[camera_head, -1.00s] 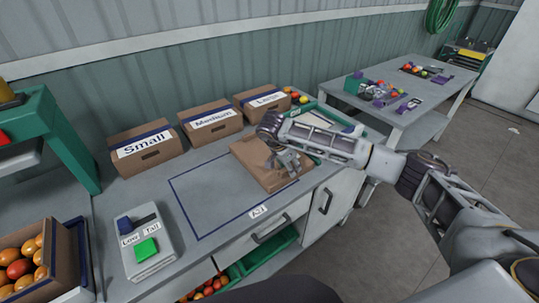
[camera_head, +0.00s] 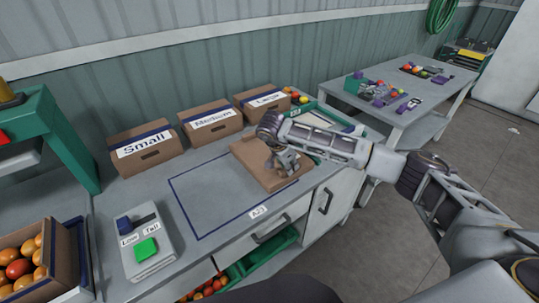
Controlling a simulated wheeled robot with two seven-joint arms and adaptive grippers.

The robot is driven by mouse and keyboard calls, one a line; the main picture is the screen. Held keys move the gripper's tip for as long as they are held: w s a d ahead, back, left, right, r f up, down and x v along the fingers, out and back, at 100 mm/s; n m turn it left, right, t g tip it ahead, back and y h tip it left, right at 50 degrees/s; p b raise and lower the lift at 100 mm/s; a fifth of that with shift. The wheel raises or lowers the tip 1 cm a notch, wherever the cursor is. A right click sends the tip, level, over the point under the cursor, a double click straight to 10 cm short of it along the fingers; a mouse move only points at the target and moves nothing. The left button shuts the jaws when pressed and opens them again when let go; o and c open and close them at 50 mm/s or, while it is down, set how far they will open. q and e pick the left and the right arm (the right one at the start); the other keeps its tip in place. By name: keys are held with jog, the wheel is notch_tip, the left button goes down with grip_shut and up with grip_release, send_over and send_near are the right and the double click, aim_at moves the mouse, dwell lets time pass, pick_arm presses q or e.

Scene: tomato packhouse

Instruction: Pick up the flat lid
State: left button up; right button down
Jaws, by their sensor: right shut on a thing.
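The flat lid (camera_head: 252,157) is a brown cardboard panel lying at the right end of the grey bench, partly over the blue outlined area (camera_head: 215,200). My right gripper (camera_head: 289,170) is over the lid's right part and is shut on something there. The fingers and wrist hide the spot where they grip, but the lid is the only thing visible under them. The lid appears still at bench level; I cannot tell a gap beneath it. My left gripper is not in view.
Boxes labelled Small (camera_head: 145,149), Medium (camera_head: 211,123) and Large (camera_head: 262,104) stand along the wall. A grey device with a green button (camera_head: 146,248) sits at the front left. A crate of tomatoes (camera_head: 68,262) is at the left edge. The outlined area's left part is clear.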

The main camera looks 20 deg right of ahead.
jog(key=shift+r, duration=0.1)
dwell(0.3)
notch_tip(320, 180, up, 10)
dwell(0.6)
dwell(0.4)
